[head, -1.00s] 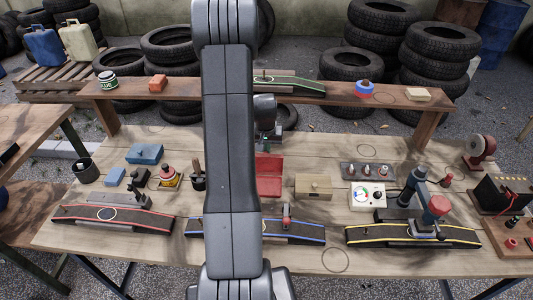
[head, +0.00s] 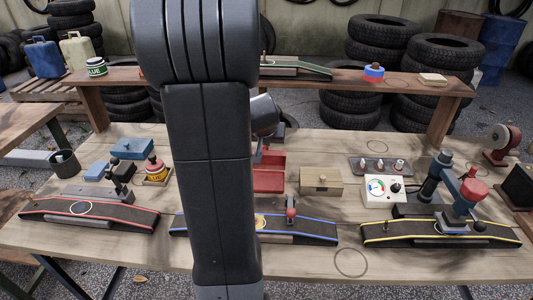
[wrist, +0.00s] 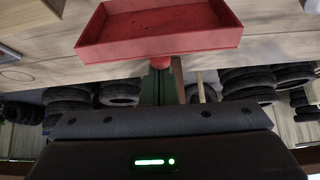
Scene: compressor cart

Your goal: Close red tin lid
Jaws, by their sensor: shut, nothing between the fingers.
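The red tin (head: 269,181) is open on the wooden table, right of my arm in the head view. Its lid (head: 272,158) is raised behind the tray part, and my arm covers the tin's left side. In the wrist view a shallow red tray-shaped part (wrist: 160,42) of the tin fills the top; I cannot tell whether it is lid or body. My gripper (wrist: 162,72) is shut and empty, with its narrow fingers just below the red part's edge in that view. Whether they touch it is unclear. In the head view the fingertips are hidden or too small to make out.
A tan box (head: 321,181) stands right of the tin. A blue-edged ramp (head: 310,228) lies in front, with a red-knobbed lever. A white gauge box (head: 384,188) and a blue-grey press (head: 437,180) stand further right. A raised wooden shelf (head: 345,80) runs behind.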

